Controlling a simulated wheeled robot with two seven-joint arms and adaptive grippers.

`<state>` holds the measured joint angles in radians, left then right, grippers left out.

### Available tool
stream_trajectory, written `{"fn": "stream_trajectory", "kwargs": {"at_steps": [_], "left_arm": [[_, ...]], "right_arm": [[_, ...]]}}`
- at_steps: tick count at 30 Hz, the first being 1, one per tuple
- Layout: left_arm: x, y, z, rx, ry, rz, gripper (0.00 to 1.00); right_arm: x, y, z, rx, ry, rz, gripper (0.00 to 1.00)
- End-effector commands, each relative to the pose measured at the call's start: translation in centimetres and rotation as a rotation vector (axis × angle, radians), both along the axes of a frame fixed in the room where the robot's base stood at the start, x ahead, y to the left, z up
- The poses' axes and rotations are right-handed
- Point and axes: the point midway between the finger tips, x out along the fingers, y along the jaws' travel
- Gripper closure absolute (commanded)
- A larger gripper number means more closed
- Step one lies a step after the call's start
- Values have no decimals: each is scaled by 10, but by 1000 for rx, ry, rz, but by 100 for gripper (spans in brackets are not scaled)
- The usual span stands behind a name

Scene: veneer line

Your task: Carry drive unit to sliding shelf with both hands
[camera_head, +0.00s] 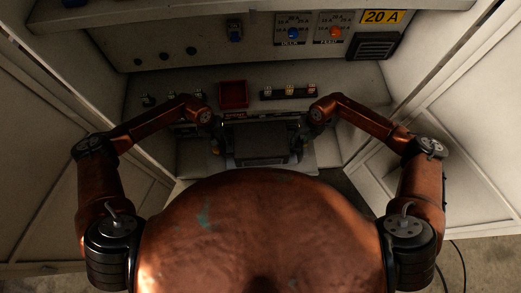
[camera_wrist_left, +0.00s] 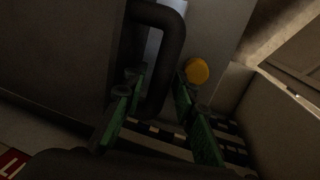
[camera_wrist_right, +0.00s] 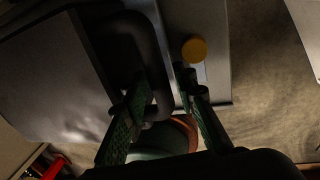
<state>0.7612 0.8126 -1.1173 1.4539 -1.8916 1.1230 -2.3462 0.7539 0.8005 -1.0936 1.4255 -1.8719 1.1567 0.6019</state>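The drive unit (camera_head: 260,143) is a dark grey box with a black loop handle on each side. It sits in the middle of the head view, on or just above a light grey plate (camera_head: 308,160); I cannot tell whether this plate is the sliding shelf. My left gripper (camera_head: 217,140) is at the left handle. In the left wrist view its green fingers stand apart on either side of the handle bar (camera_wrist_left: 165,75). My right gripper (camera_head: 304,138) is at the right handle. In the right wrist view its fingers straddle the handle bar (camera_wrist_right: 155,75), with a gap visible.
A yellow knob (camera_wrist_left: 197,70) is close by the left fingers, and another yellow knob (camera_wrist_right: 194,49) by the right fingers. Behind the unit are a red tray (camera_head: 233,94) and a row of small parts (camera_head: 290,92). White cabinet panels (camera_head: 50,150) flank both sides.

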Motion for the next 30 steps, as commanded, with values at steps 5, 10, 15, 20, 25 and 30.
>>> {"fn": "stream_trajectory", "kwargs": {"at_steps": [5, 10, 15, 20, 25, 30], "left_arm": [[0, 0, 0, -1, 0, 0, 68], [0, -1, 0, -1, 0, -1, 68], [0, -1, 1, -1, 0, -1, 68], [1, 2, 11, -1, -2, -2, 68], [2, 8, 42, -1, -5, -1, 68], [1, 15, 78, -1, -4, -2, 68]], "right_arm": [[0, 0, 0, 0, 0, 1, 68], [0, 0, 0, 1, 0, 1, 68], [0, 1, 0, 1, 0, 1, 68], [0, 1, 0, 1, 0, 1, 68], [0, 0, 0, 1, 0, 1, 68], [0, 0, 0, 1, 0, 1, 68]]}}
